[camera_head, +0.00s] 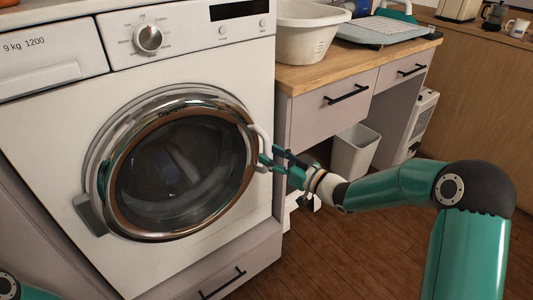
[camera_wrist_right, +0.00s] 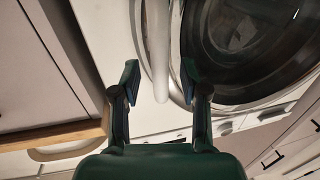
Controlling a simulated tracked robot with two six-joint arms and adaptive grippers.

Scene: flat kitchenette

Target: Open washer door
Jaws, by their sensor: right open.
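The white washer (camera_head: 60,130) fills the left of the head view. Its round glass door (camera_head: 180,165) has a chrome and copper-coloured rim and looks shut against the front. A grey hinge (camera_head: 90,214) is at the door's lower left. The pale curved handle (camera_head: 260,138) is on the door's right edge. My right gripper (camera_head: 266,162) is open at the handle's lower part. In the right wrist view the handle (camera_wrist_right: 158,45) runs between the two open fingers (camera_wrist_right: 160,78), with gaps visible on both sides. My left gripper is out of view.
A wooden counter (camera_head: 300,79) with drawers stands right of the washer and holds a white basin (camera_head: 305,32). A white bin (camera_head: 355,150) is under it. A drawer with a black handle (camera_head: 222,284) is below the washer. The wooden floor (camera_head: 350,255) in front looks clear.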

